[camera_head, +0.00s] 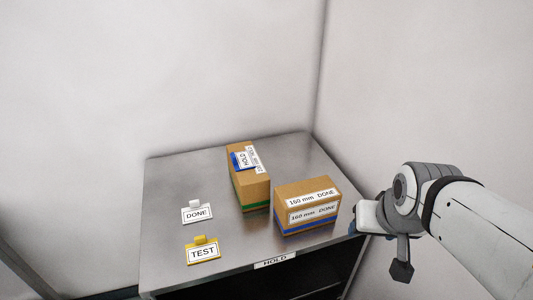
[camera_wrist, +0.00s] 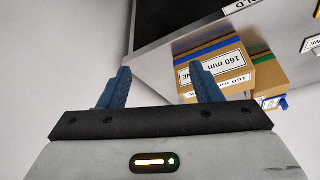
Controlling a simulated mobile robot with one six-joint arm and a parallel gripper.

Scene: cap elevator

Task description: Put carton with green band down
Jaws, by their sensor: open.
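The carton with green band (camera_head: 250,187) stands on the metal table, its green band low on its side. A blue HOLD tag (camera_head: 243,160) and a white label are on its top. The carton with blue band (camera_head: 307,207) stands in front of it to the right, close by. My gripper (camera_head: 356,228) is off the table's right side, apart from both cartons. In the wrist view my gripper (camera_wrist: 161,72) is open, with nothing between its fingers. There the cartons overlap beyond the right finger, and a green strip (camera_wrist: 218,45) and a 160 mm label show.
On the table's left lie a white DONE tag (camera_head: 197,213) and a yellow TEST tag (camera_head: 203,252). A HOLD label (camera_head: 274,260) is on the front edge of the table (camera_head: 165,185). Pale walls enclose the back and right. The left rear of the tabletop is clear.

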